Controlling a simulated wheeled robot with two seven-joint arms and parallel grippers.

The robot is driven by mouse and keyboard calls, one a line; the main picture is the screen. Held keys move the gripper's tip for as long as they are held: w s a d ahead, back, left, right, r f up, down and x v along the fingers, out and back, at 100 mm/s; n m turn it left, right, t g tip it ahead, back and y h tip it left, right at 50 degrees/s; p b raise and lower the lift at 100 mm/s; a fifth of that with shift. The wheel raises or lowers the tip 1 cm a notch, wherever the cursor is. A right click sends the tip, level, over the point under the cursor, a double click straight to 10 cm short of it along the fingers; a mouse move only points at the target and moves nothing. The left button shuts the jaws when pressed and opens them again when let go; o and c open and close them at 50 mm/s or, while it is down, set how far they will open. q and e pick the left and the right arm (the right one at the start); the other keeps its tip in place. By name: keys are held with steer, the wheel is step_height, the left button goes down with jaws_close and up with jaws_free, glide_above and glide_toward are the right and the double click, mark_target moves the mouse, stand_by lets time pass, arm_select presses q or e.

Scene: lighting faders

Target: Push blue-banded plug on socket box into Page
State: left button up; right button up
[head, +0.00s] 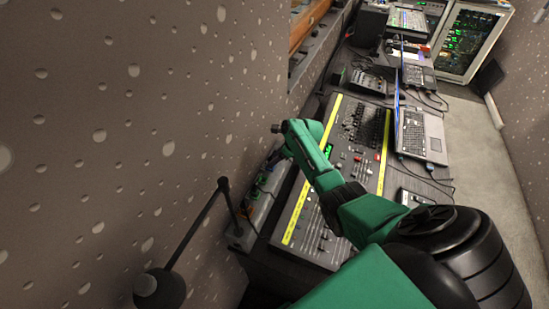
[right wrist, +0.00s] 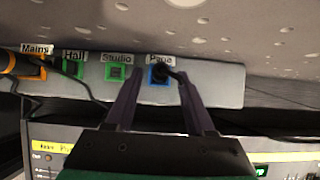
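The grey socket box (right wrist: 215,88) lies along the wall and shows in the right wrist view with labelled sockets. Its blue-framed socket (right wrist: 152,77) sits under a label that seems to read Page. A black plug (right wrist: 164,71) with a dark cable is at that socket, between my fingers; how deep it sits and its blue band cannot be made out. My right gripper (right wrist: 161,77) is open, with a finger on each side of the plug and visible gaps. In the head view the box (head: 262,207) is partly hidden by my right arm. My left gripper is out of view.
A mixing desk (head: 318,232) stands beside the box. A black jointed stand (head: 198,228) rises near the box's front end.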

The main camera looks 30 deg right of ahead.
stand_by(0.3)
steer(key=b+v, duration=0.1)
steer(key=v, duration=1.3)
steer(key=shift+r, duration=0.3)
steer(key=shift+s+f, duration=0.1)
